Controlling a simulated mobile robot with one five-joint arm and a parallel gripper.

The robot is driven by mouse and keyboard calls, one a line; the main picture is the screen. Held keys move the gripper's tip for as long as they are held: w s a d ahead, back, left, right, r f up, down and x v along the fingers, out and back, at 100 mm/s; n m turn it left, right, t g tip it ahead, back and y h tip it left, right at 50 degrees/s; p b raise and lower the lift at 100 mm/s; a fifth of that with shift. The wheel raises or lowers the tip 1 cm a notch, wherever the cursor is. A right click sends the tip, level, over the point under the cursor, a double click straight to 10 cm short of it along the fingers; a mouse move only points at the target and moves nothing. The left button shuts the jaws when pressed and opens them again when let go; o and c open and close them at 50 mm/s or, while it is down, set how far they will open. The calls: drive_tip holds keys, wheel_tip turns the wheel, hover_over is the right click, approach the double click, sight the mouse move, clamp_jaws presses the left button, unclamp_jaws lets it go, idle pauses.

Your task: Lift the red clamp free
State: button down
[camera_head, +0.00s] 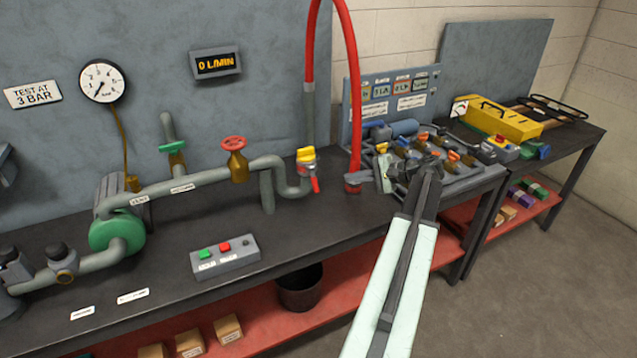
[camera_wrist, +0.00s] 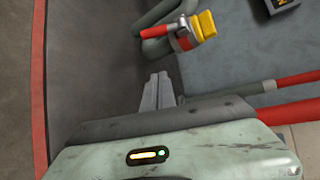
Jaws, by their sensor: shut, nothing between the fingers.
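My gripper (camera_head: 352,177) is shut and empty. In the head view its grey fingers point left, across the lower end of the red hose (camera_head: 356,130). In the wrist view the fingers (camera_wrist: 158,88) lie side by side over the dark bench, with nothing between them. A small red piece (camera_head: 353,187) shows just below the fingers at the hose's foot; I cannot tell whether it is the clamp or the hose end. Nothing else in view is clearly a red clamp. In the wrist view the hose (camera_wrist: 296,112) passes behind my gripper's body, which hides its lower end.
A yellow-topped valve (camera_head: 306,156) with a red lever (camera_head: 315,185) stands left of my fingers. It also shows in the wrist view (camera_wrist: 203,25). A crowded tool tray (camera_head: 460,175) lies to the right. A button box (camera_head: 225,257) sits on the bench front; bench between is clear.

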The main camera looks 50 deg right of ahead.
sight(314, 181)
drive_tip(key=b+x, duration=0.4)
drive_tip(key=x, duration=0.6)
drive_tip(key=a, duration=0.1)
drive_tip(key=s+a+r+p, duration=0.1)
drive_tip(key=a, duration=0.1)
drive_tip(key=shift+s+a+r+p, duration=0.2)
drive_tip(key=shift+s+r+p, duration=0.1)
drive_tip(key=shift+p, duration=0.1)
drive_tip(key=shift+f, duration=0.1)
